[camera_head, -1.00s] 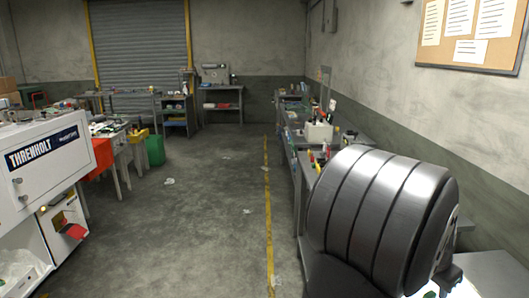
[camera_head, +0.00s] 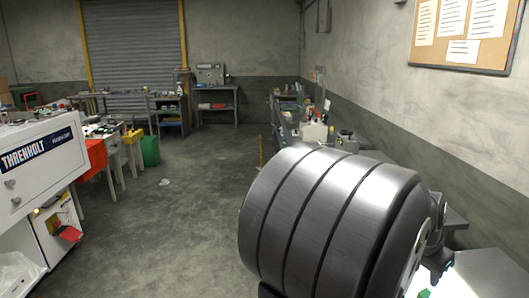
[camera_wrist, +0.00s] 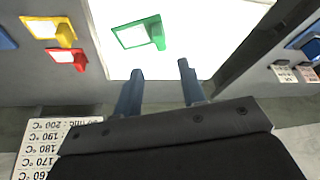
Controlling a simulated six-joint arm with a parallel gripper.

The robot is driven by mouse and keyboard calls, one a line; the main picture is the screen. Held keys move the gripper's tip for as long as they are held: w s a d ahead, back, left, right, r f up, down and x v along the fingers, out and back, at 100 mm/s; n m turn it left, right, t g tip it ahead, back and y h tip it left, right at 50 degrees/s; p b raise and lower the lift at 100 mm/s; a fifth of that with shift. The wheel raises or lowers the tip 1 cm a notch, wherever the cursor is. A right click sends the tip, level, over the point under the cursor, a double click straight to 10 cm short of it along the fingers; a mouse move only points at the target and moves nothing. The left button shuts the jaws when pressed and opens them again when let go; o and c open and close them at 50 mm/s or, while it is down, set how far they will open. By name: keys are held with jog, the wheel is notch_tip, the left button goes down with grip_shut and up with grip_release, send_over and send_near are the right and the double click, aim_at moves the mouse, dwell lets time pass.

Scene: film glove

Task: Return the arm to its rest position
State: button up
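My gripper (camera_wrist: 160,68) shows in the wrist view as two blue-grey fingers with a clear gap between them. Nothing is held in the gap. Beyond the fingertips lies a bright white lit panel (camera_wrist: 190,30) with a green tag-like piece (camera_wrist: 140,34) on it. The fingers look apart from the green piece, though the depth is hard to judge. In the head view, a large ribbed dark metal drum shape, which seems to be part of my arm, fills the lower right and hides much of what lies behind. The fingers cannot be made out there.
Yellow (camera_wrist: 50,30) and red (camera_wrist: 67,58) tags and a temperature label (camera_wrist: 45,150) are near my gripper. A white THRENHOLT machine (camera_head: 40,160) stands left. A cluttered bench (camera_head: 300,125) runs along the right wall under a cork board (camera_head: 490,57). The middle floor (camera_head: 190,215) is mostly clear.

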aim_at(425, 291)
jog(key=x, duration=1)
jog(key=shift+f, duration=0.25)
notch_tip(425, 291, up, 4)
jog(key=shift+d+r, duration=0.15)
jog(key=shift+r, duration=0.05)
jog(key=s+d+r, duration=0.2)
jog(key=s+r, duration=0.5)
jog(key=s, duration=0.5)
jog(key=s+a+f+m+g, duration=0.1)
jog(key=s+a+f+m, duration=0.2)
jog(key=s, duration=0.6)
jog(key=s+a+f+m+g, duration=0.15)
jog(key=s+a, duration=0.25)
jog(key=s, duration=0.4)
jog(key=shift+t, duration=0.35)
jog(key=w+f, duration=0.2)
jog(key=w, duration=0.1)
jog(key=w+f, duration=0.3)
jog(key=w, duration=0.1)
jog(key=w+f, duration=0.2)
jog(key=w, duration=0.1)
jog(key=shift+w+d+f, duration=0.2)
jog(key=shift+d+f, duration=0.1)
jog(key=shift+f, duration=0.1)
jog(key=shift+w+f, duration=0.3)
jog(key=shift+f, duration=0.3)
